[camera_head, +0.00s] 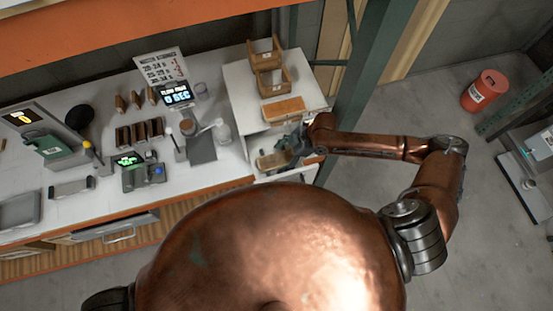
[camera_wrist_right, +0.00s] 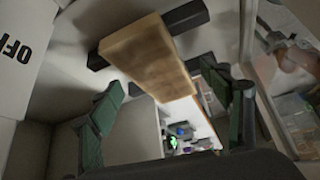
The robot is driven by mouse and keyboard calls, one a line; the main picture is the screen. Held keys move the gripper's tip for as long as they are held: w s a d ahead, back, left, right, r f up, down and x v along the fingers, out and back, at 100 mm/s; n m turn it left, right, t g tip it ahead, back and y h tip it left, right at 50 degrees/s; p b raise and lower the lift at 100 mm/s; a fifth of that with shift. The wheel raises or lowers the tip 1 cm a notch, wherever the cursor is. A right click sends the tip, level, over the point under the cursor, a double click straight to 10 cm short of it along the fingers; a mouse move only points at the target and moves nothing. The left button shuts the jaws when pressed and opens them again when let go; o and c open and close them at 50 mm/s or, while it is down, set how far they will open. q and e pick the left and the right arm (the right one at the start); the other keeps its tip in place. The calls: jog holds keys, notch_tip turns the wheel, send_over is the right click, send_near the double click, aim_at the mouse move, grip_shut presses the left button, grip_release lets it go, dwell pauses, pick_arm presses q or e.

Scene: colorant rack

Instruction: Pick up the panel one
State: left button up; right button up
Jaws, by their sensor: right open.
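A light wooden panel (camera_wrist_right: 150,58) with dark end pieces shows large in the right wrist view, tilted, just beyond my right gripper (camera_wrist_right: 172,105). The gripper's green-padded fingers are spread apart with nothing between them. In the head view, my right gripper (camera_head: 298,142) reaches into the white rack from the right. Two wooden pieces show near it: an orange-brown one (camera_head: 284,109) on the shelf top and a paler one (camera_head: 272,161) lower down. I cannot tell which is panel one. My left gripper is out of view.
A green post (camera_head: 366,85) rises close behind my right arm.

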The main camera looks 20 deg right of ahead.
jog(key=shift+a+f, duration=0.15)
jog(key=shift+f, duration=0.15)
jog(key=shift+c, duration=0.4)
jog(key=c, duration=1.3)
